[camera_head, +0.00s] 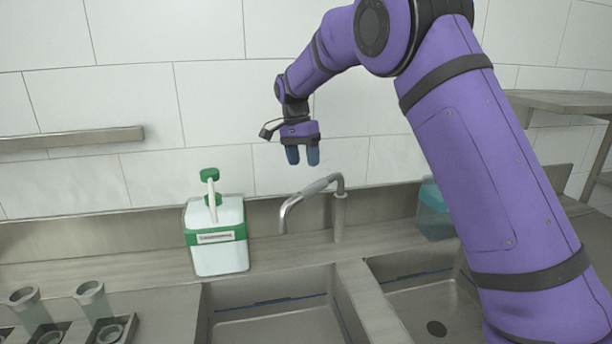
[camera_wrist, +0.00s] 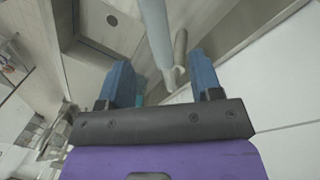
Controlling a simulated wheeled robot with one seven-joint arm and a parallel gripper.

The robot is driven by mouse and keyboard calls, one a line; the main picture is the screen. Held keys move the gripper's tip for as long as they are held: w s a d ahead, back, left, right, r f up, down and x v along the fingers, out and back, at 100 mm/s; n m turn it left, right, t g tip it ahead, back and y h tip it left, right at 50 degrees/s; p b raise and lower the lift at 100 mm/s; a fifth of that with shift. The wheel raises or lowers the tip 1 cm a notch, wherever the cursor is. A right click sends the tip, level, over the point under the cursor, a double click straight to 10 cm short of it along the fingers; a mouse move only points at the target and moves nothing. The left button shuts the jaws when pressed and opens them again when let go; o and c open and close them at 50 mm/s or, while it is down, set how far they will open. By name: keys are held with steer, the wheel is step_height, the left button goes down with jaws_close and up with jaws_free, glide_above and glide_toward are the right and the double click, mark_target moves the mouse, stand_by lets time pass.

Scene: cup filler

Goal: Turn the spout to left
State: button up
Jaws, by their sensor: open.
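The metal spout (camera_head: 315,188) rises behind the sinks on an upright post (camera_head: 340,218). Its arm reaches left from the post and its end bends down over the left sink. My gripper (camera_head: 302,156) hangs above the spout with its blue fingers pointing down, apart from it. In the wrist view my gripper (camera_wrist: 165,85) shows its two blue fingers spread with nothing between them. The spout (camera_wrist: 158,30) shows there beyond the fingertips.
A white and green pump bottle (camera_head: 216,235) stands left of the spout. The left sink (camera_head: 275,318) and right sink (camera_head: 430,300) lie in front. Cups (camera_head: 92,298) stand in holders at the lower left. A blue-green container (camera_head: 434,210) stands behind the right sink, partly hidden by my arm.

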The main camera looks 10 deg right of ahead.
steer(key=shift+w+a+r, duration=0.1)
steer(key=shift+r, duration=0.55)
steer(key=shift+w+a+r, duration=0.1)
steer(key=shift+r, duration=0.5)
